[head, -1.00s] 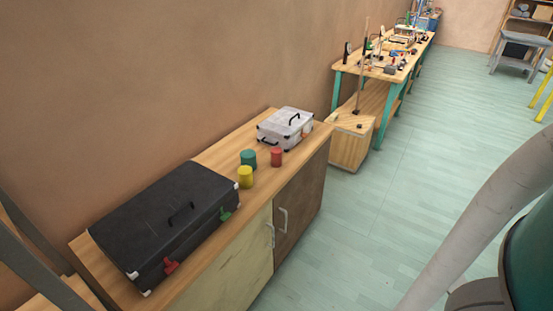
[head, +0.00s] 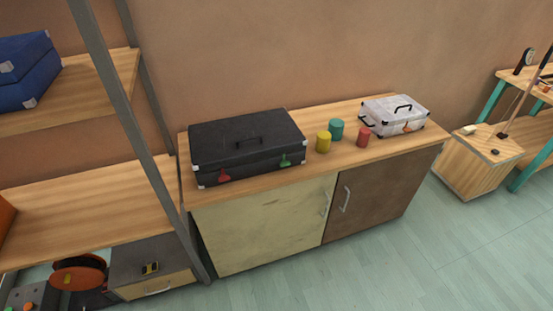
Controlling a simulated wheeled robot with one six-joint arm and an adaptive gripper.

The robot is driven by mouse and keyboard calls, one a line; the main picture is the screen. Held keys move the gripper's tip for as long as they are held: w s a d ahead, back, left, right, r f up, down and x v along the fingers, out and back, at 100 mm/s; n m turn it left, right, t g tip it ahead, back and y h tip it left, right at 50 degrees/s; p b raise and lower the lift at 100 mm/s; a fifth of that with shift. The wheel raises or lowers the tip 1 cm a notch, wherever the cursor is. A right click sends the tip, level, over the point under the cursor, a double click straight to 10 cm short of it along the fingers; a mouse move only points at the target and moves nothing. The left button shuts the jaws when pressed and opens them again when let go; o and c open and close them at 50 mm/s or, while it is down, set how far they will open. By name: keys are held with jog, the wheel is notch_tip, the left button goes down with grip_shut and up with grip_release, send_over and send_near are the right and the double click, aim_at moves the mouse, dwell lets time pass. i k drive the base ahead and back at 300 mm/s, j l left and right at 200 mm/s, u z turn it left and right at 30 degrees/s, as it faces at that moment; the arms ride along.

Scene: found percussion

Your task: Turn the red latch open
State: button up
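The red latch (head: 224,176) is on the front face of a black case (head: 246,132), near its left end. A green latch (head: 286,161) is on the same face, nearer the right end. The case lies closed on top of a wooden cabinet (head: 262,261), with its black handle (head: 248,143) on the lid. It has pale corner pieces. The latch is too small here to tell its exact turn. My gripper is not in view.
Yellow (head: 323,142), teal (head: 336,129) and red (head: 363,137) cylinders stand right of the case, before a white case (head: 397,112). A metal shelf post (head: 136,134) stands at left. The floor (head: 345,281) in front is clear.

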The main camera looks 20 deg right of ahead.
aim_at(224, 177)
jog(key=k+l, duration=0.1)
jog(key=l+u, duration=0.25)
jog(key=l, duration=0.65)
jog(key=l+u, duration=0.25)
jog(key=l, duration=0.6)
jog(key=l+u, duration=0.25)
jog(key=l, duration=0.6)
jog(key=k+l+u, duration=0.1)
jog(key=l+u, duration=0.15)
jog(key=l, duration=0.55)
jog(key=i+j+u, duration=0.1)
jog(key=i+j, duration=0.15)
jog(key=i, duration=0.25)
jog(key=i+j+u, duration=0.1)
jog(key=i, duration=0.4)
jog(key=j, duration=0.1)
